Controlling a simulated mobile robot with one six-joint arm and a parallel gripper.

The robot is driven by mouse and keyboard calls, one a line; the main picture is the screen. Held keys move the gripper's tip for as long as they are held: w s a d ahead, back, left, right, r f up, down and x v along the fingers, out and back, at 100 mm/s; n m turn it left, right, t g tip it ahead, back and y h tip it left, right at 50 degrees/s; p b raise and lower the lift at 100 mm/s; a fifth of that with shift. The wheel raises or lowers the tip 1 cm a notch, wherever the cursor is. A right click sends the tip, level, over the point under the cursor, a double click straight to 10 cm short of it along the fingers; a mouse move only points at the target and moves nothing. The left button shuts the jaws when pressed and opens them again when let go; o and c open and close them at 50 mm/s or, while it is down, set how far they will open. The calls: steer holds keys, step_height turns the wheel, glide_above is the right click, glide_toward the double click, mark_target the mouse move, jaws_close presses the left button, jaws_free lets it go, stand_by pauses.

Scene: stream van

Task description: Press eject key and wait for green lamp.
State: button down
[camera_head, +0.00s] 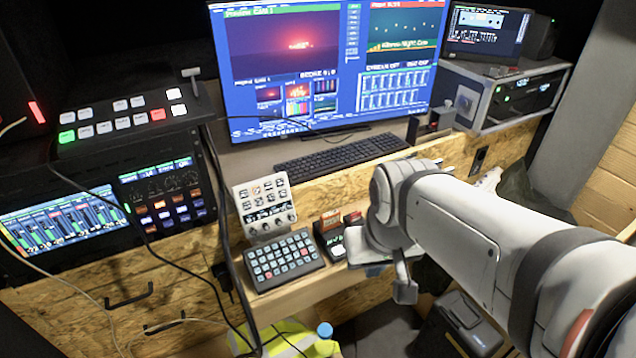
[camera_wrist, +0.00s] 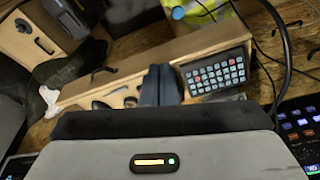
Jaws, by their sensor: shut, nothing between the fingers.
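My gripper (camera_wrist: 160,70) shows in the wrist view as two dark fingers pressed together, with nothing held. They reach over the wooden desk ledge, left of a button keypad. In the head view my wrist is above the ledge and I cannot make out the fingertips. Beside my wrist there, a small black unit (camera_head: 330,238) has red-topped slots and small green marks. It is partly covered by my wrist. I cannot single out the eject key or its lamp in either view. A green dot in the wrist view is on my own gripper housing.
A keypad (camera_head: 284,260) and a white control panel (camera_head: 264,205) stand left of my wrist. Behind are a keyboard (camera_head: 340,155) and a large monitor (camera_head: 330,60). A switcher panel (camera_head: 125,120) is at the left, with loose cables hanging in front.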

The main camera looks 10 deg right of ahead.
steer(key=shift+a, duration=0.15)
steer(key=n+t+y+b, duration=0.2)
steer(key=t+y, duration=0.1)
steer(key=y, duration=0.5)
glide_above(338, 250)
steer(key=d, duration=0.1)
step_height(338, 250, down, 8)
steer(key=shift+s+f, duration=0.15)
steer(key=shift+s, duration=0.1)
step_height(338, 250, down, 8)
steer(key=b, duration=0.3)
steer(key=shift+r+b, duration=0.25)
steer(key=shift+b, duration=0.1)
steer(key=shift+f+b, duration=0.65)
steer(key=shift+b, duration=0.35)
